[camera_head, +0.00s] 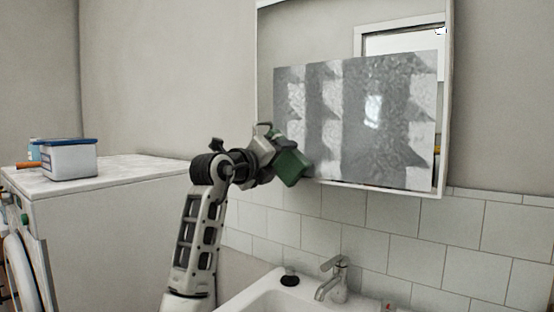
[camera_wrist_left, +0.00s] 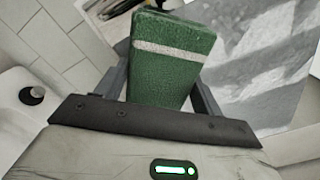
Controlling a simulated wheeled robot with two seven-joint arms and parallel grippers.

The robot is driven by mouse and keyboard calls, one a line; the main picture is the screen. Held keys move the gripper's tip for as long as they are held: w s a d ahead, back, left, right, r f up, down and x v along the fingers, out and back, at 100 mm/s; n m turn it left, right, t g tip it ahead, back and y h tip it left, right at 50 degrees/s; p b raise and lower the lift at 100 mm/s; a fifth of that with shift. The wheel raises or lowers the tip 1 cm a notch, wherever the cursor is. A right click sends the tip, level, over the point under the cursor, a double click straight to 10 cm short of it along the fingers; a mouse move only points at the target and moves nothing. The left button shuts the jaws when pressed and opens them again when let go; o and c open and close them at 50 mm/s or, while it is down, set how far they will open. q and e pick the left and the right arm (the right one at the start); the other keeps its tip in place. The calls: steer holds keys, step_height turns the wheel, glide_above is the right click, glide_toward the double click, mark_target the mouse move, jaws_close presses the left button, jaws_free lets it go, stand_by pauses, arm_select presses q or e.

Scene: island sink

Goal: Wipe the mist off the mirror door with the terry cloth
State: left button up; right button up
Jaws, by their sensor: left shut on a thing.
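The mirror door (camera_head: 265,50) hangs on the back wall above the sink. A grey misted patch (camera_head: 370,120) covers much of its lower part, with clear glass above and at the left; the patch also shows in the left wrist view (camera_wrist_left: 270,75). My left gripper (camera_head: 275,160) is shut on the green terry cloth (camera_head: 291,166), at the mirror's lower left corner. In the left wrist view the folded cloth (camera_wrist_left: 165,75) has a white stripe and sits between the fingers. I cannot tell whether it touches the glass. My right gripper is not in view.
A white sink (camera_head: 250,296) with a faucet (camera_head: 335,280) and a black stopper (camera_head: 290,279) lies below the mirror. At left, a white box with a blue lid (camera_head: 70,160) stands on the washing machine top (camera_head: 120,172).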

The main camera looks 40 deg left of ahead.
arm_select(q)
steer(key=shift+w+a+p, duration=0.1)
steer(key=shift+w+p, duration=0.25)
steer(key=shift+w, duration=0.3)
